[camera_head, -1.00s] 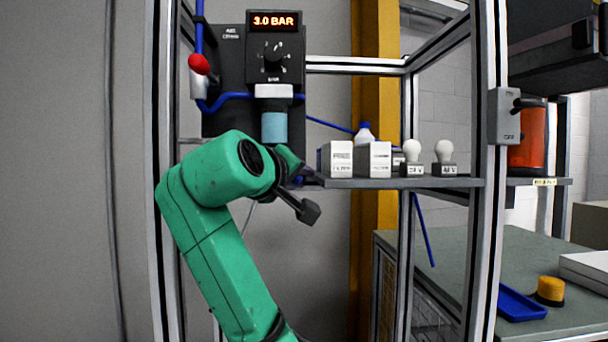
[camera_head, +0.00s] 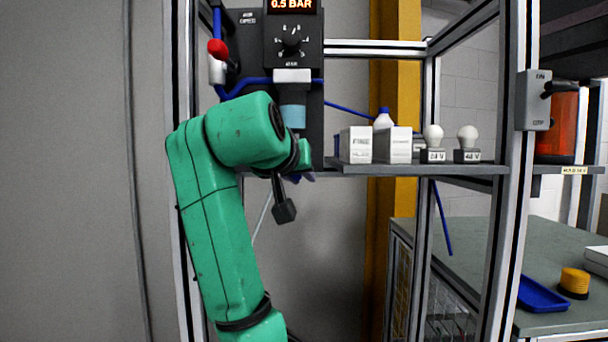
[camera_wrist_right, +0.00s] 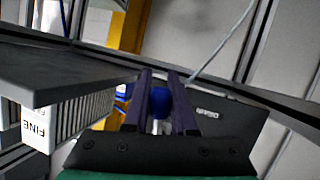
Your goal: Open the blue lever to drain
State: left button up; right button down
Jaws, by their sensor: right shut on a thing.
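The blue lever (camera_wrist_right: 160,102) shows in the right wrist view between the two dark fingers of my right gripper (camera_wrist_right: 160,76), which is shut on it. In the head view my green right arm and wrist cover the lever and most of the gripper. They are below the regulator's light-blue bowl (camera_head: 293,115). The regulator's display (camera_head: 292,5) reads 0.5 BAR, above a round black dial (camera_head: 291,40). My left gripper is not in view.
A dark shelf (camera_head: 430,170) right of the wrist carries white filter boxes (camera_head: 357,145) and two bulbs (camera_head: 433,136). A red-knobbed valve (camera_head: 217,48) is up left. A metal frame post (camera_head: 512,150) and a switch box (camera_head: 534,100) stand to the right.

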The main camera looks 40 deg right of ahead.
jog(key=shift+f, duration=0.1)
dwell(0.3)
jog(key=c, duration=0.7)
grip_release()
jog(key=shift+c, duration=0.2)
